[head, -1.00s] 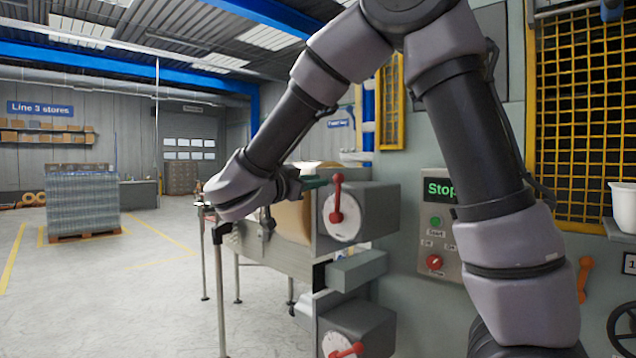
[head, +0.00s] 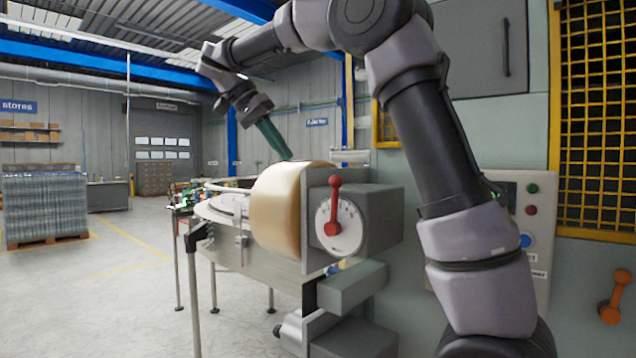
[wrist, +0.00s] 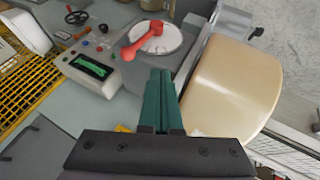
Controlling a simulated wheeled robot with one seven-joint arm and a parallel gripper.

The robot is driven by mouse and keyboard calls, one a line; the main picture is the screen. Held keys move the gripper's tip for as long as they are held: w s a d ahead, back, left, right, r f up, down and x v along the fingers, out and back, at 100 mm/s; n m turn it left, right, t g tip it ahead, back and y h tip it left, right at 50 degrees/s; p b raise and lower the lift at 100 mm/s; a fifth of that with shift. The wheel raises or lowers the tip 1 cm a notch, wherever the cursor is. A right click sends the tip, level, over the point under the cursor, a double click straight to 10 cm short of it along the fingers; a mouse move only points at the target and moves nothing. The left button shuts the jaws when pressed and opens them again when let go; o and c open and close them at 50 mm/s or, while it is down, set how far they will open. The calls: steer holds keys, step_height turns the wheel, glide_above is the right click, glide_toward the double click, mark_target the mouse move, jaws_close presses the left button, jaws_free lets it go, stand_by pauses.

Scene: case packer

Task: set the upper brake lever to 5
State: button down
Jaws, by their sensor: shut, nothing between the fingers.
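The upper brake lever (head: 334,205) is red with a round knob. It points nearly straight up across a white dial (head: 348,234) on the end of a grey box (head: 384,220). In the wrist view the lever (wrist: 140,40) lies over the dial (wrist: 165,40), beyond my fingertips. The dial's numbers are too small to read. My gripper (head: 287,156) has green fingers closed together with nothing between them. It is up and to the left of the lever, above the tan roll, apart from both. The closed fingers also show in the wrist view (wrist: 160,75).
A large tan roll (head: 278,205) sits left of the dial. A grey block (head: 350,287) juts out below the upper box. A control panel (wrist: 95,65) with a green display shows in the wrist view. An orange lever (head: 615,297) is on the right wall. Open floor lies left.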

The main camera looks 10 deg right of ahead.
glide_toward(335, 204)
steer(key=w+f, duration=0.1)
steer(key=w, duration=0.1)
steer(key=w+f, duration=0.2)
steer(key=shift+w+d, duration=0.1)
steer(key=shift+d, duration=0.05)
steer(key=shift+s+d+f, duration=0.15)
steer(key=shift+s+d, duration=1.2)
steer(key=shift+d, duration=0.1)
